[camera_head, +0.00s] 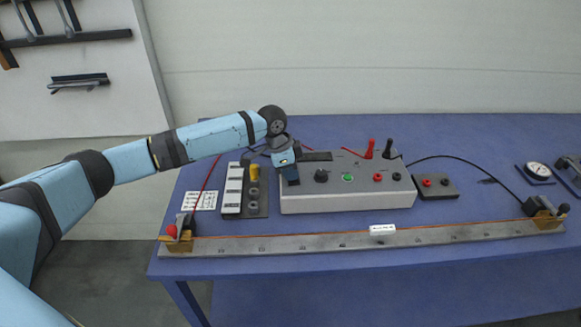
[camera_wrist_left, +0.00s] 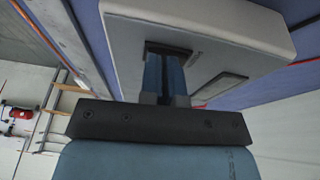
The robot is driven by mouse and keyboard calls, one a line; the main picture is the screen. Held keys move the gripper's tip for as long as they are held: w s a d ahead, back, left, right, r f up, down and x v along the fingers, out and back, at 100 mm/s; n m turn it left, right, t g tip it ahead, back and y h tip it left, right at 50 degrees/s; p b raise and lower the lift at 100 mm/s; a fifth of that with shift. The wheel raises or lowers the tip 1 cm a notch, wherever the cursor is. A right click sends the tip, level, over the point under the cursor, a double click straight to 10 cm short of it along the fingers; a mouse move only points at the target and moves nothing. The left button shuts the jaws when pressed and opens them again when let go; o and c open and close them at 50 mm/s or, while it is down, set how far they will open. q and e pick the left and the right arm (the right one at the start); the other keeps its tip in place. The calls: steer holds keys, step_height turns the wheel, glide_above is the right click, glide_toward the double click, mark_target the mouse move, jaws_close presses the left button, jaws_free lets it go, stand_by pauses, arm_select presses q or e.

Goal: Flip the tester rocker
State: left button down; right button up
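The tester is a light grey box (camera_head: 347,201) on the blue table, with a green button (camera_head: 347,178), a black knob (camera_head: 321,176) and red and black sockets on top. It also shows in the left wrist view (camera_wrist_left: 230,35). My left gripper (camera_head: 291,179) is over the left end of its top. In the left wrist view its two blue fingers (camera_wrist_left: 165,72) are together, with tips at a dark rectangular part (camera_wrist_left: 168,47) on the box, probably the rocker. The fingers cover most of that part, so its tilt and any contact cannot be told. My right gripper is out of view.
A long metal rail (camera_head: 340,242) with a copper-coloured wire runs along the table front. A white block strip (camera_head: 233,190) and a yellow-topped part (camera_head: 254,172) stand left of the tester. Red and black leads (camera_head: 384,150) rise behind it. A small socket box (camera_head: 436,187) is to its right.

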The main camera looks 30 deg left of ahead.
arm_select(q)
steer(key=shift+d+f, duration=0.1)
steer(key=shift+f, duration=0.05)
steer(key=shift+r+p, duration=0.3)
steer(key=shift+p, duration=0.05)
step_height(320, 180, up, 5)
steer(key=p, duration=0.5)
steer(key=shift+f, duration=0.2)
steer(key=w+b+v, duration=0.1)
steer(key=v, duration=0.8)
steer(key=shift+a+b, duration=0.4)
steer(key=shift+s, duration=0.1)
steer(key=shift+f, duration=0.1)
